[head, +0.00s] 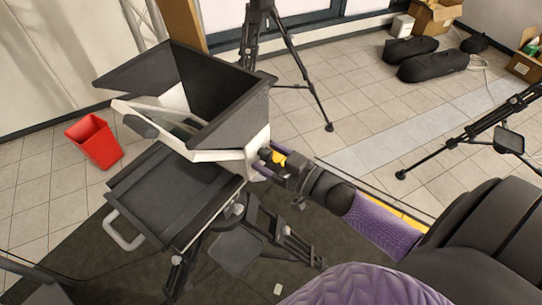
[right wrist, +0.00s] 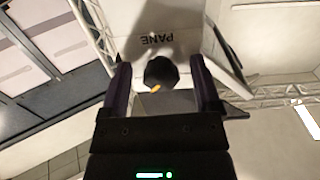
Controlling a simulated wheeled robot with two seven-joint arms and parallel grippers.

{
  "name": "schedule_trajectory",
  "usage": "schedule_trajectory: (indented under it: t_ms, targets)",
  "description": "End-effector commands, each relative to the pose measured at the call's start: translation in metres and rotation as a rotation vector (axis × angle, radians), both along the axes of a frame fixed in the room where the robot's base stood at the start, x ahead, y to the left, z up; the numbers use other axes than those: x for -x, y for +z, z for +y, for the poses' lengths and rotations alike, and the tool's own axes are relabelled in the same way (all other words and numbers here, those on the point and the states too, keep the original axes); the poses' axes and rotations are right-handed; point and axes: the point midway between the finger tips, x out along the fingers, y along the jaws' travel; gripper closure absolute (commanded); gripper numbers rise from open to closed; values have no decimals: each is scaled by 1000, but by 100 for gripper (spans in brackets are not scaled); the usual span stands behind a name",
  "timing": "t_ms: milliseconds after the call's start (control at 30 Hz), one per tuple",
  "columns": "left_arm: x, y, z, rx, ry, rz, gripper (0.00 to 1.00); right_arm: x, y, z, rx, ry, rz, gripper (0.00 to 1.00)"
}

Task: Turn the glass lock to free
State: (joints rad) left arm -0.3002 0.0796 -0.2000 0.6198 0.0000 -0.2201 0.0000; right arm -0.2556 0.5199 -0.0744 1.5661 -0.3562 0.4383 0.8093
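The glass lock is a round black knob (right wrist: 161,72) with an orange pointer mark, on a pale panel (right wrist: 150,30) lettered "PANE", which reads upside down in the right wrist view. In the head view the knob (head: 265,154) is small and partly hidden on the near right side of the white frame (head: 215,155) under a black hood (head: 225,115). My right gripper (head: 268,163) is at that side. In the right wrist view its two purple fingers (right wrist: 161,85) stand apart, with the knob between them in the picture and gaps on both sides. My left gripper is not in view.
A black flat tray with a handle (head: 165,195) sits below the hood on a tripod. A red bin (head: 94,140) stands on the floor at left. Other tripods (head: 300,75), black bags (head: 430,65) and cardboard boxes (head: 435,18) are farther back. Tiled floor between is open.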

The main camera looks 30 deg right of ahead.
Motion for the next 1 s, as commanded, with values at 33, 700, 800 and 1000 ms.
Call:
schedule_trajectory:
  t_ms: [33,700,800,1000]
  targets:
    - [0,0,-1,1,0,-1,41,0,0,0,0,0,0,32]
    - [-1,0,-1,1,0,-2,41,0,0,0,39,0,-16,100]
    - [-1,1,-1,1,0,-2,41,0,0,-1,84,0,-35,100]
    - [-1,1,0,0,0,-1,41,0,0,-1,230,0,-96,100]
